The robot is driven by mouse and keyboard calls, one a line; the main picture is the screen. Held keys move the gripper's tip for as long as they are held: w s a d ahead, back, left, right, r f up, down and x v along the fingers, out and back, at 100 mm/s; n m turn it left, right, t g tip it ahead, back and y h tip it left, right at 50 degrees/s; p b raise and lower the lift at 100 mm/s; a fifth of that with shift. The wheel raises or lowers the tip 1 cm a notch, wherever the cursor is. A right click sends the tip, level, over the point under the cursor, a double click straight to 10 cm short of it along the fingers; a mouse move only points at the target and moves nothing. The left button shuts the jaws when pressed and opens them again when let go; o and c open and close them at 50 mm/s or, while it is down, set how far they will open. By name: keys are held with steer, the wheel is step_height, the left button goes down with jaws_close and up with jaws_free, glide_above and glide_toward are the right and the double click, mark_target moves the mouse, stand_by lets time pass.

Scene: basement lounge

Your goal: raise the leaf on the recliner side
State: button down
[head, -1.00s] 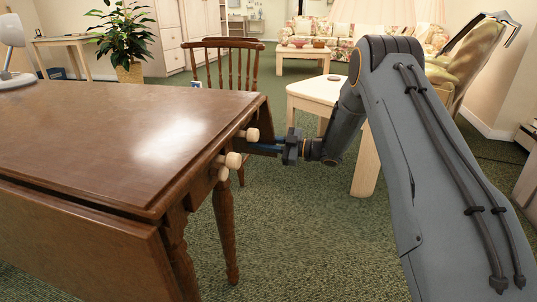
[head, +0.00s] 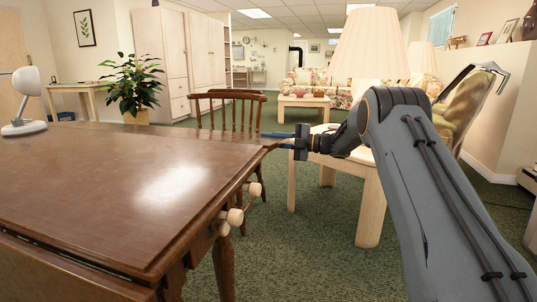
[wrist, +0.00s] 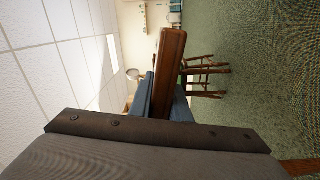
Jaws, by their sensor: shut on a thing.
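The brown wooden drop-leaf table (head: 120,175) fills the left of the head view. Its far-right leaf (head: 264,147) is swung up near the height of the top; I cannot tell whether it is exactly level. My gripper (head: 283,140) is shut on this leaf's outer edge, beyond the table's right side. In the wrist view the leaf (wrist: 168,65) stands edge-on between the blue fingers of my gripper (wrist: 163,100). Pale round knobs (head: 235,216) stick out from the table's right side, below the top. The recliner (head: 466,108), green and padded, is at back right.
Another leaf (head: 45,278) hangs down at the near side. A spindle-back chair (head: 230,105) stands behind the table. A pale side table (head: 367,205) with a lamp (head: 368,45) stands right, behind my arm. Green carpet (head: 300,255) is open between the tables.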

steer(key=shift+d+r+n+p, duration=0.15)
steer(key=shift+r+n, duration=0.4)
steer(key=shift+r, duration=0.6)
steer(key=shift+a+r+n+p, duration=0.15)
steer(key=shift+r+n, duration=0.4)
steer(key=shift+r, duration=0.65)
steer(key=c, duration=1.7)
jaws_free()
steer(key=shift+o, duration=0.2)
steer(key=shift+d, duration=0.1)
steer(key=shift+d, duration=0.15)
steer(key=p+v, duration=0.2)
steer(key=v, duration=0.5)
steer(key=shift+d, duration=0.2)
steer(key=shift+s+d, duration=0.1)
steer(key=shift+s, duration=0.05)
